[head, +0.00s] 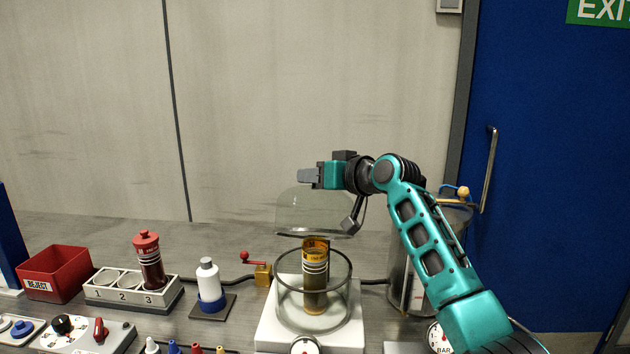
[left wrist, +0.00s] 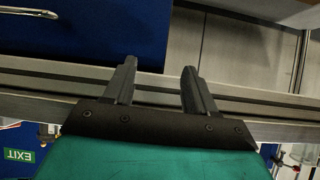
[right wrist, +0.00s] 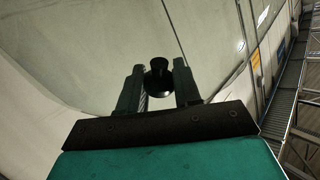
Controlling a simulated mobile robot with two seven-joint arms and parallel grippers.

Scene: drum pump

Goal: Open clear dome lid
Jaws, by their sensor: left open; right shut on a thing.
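A brown cylinder with a yellow top (head: 314,285) stands inside the chamber. My right gripper (head: 308,176) is at the top of the lid. In the right wrist view its fingers (right wrist: 159,85) are shut on a black knob (right wrist: 158,70), with the curved clear lid behind it. My left gripper (left wrist: 157,85) is open and empty in the left wrist view, facing a blue door and metal rails. It does not show in the head view.
A red reject box (head: 57,272), a numbered rack (head: 122,290) with a dark red cylinder, and a white bottle (head: 209,283) stand to the left. A control panel (head: 80,335) is at front left.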

